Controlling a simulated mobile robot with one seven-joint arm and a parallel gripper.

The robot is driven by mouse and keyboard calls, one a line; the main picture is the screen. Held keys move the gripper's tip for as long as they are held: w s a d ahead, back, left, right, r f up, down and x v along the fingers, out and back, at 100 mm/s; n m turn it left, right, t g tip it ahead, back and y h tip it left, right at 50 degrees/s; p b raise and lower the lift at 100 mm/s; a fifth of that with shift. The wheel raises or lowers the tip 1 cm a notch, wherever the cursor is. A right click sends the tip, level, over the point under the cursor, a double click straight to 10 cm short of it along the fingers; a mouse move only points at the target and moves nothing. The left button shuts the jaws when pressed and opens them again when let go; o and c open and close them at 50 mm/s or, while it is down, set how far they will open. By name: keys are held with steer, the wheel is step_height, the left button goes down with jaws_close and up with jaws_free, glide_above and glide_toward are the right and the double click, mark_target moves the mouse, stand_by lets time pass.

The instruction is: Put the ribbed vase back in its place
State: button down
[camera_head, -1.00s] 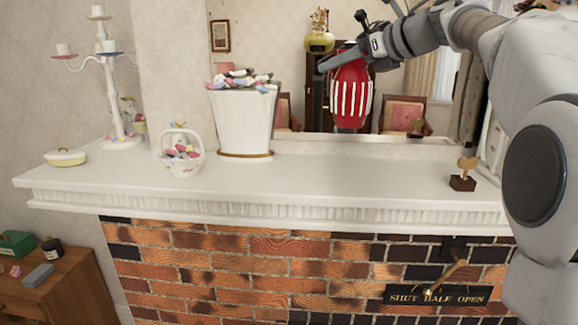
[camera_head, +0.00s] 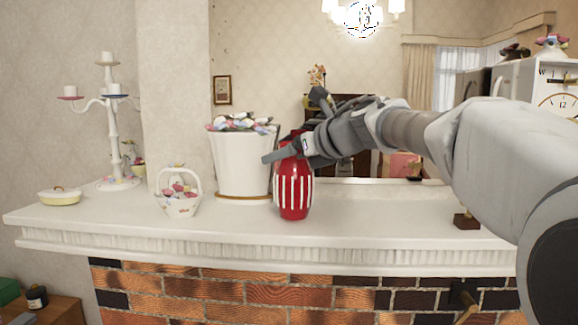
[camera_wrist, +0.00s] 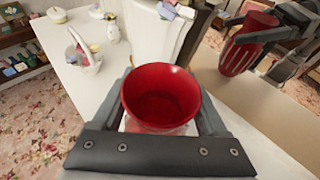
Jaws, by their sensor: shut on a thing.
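The ribbed vase (camera_head: 294,188) is red with white vertical ribs and stands upright over the white mantel (camera_head: 375,220), just right of the white planter (camera_head: 242,170). I cannot tell whether its base touches the mantel. My gripper (camera_head: 284,153) is shut on the vase near its rim, coming from the right. In the wrist view the open, empty mouth of the vase (camera_wrist: 160,95) sits between the two fingers. The vase's lower body is hidden there.
A white basket (camera_head: 180,203), a lidded dish (camera_head: 60,197) and a candelabrum (camera_head: 115,140) stand to the left. A small dark-based object (camera_head: 466,220) stands at the right. A mirror backs the mantel.

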steer(key=shift+f, duration=0.25)
steer(key=shift+f, duration=0.2)
jaws_free()
steer(key=shift+r, duration=0.1)
